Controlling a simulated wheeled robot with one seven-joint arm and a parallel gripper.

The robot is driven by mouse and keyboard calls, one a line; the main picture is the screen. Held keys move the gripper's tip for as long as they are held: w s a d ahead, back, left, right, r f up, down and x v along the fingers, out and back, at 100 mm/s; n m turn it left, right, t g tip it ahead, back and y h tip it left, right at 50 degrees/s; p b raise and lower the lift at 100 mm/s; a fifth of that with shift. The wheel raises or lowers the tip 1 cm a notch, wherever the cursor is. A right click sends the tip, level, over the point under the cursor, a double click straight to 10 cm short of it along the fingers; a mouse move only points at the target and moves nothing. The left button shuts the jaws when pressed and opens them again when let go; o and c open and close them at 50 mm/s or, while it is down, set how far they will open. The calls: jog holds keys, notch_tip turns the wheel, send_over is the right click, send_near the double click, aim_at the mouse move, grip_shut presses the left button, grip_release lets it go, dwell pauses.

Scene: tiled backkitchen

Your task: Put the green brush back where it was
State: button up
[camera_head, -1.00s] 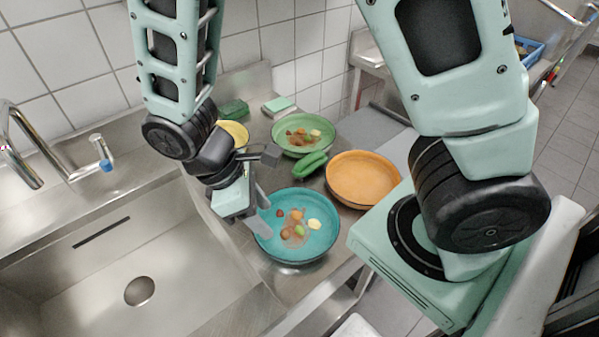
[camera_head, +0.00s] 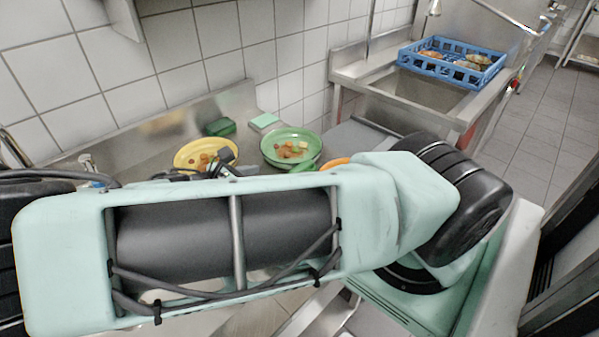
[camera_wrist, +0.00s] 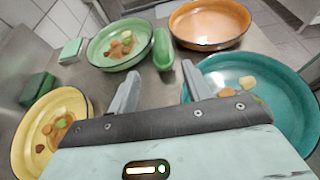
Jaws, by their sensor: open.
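The green brush (camera_wrist: 163,48) lies on the steel counter in the wrist view, between the green plate (camera_wrist: 120,43) and the orange plate (camera_wrist: 209,22). A small part of the brush (camera_head: 303,166) shows in the head view; my arm covers the rest. My gripper (camera_wrist: 162,90) is open and empty. Its two fingers point toward the brush, which appears just beyond and between the fingertips. I cannot tell how high the fingers are above the counter.
A teal plate (camera_wrist: 275,84) and a yellow plate (camera_wrist: 50,128), both with food scraps, flank my gripper. A dark green sponge (camera_head: 220,127) and a pale green sponge (camera_head: 264,121) lie near the wall. A blue crate (camera_head: 452,62) stands over the far sink.

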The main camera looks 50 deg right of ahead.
jog(key=p+x, duration=0.2)
jog(key=x, duration=0.6)
jog(key=p+x, duration=0.2)
jog(key=x, duration=0.2)
jog(key=shift+d+p, duration=0.3)
jog(key=shift+p, duration=0.05)
jog(key=shift+d+f, duration=0.35)
grip_shut()
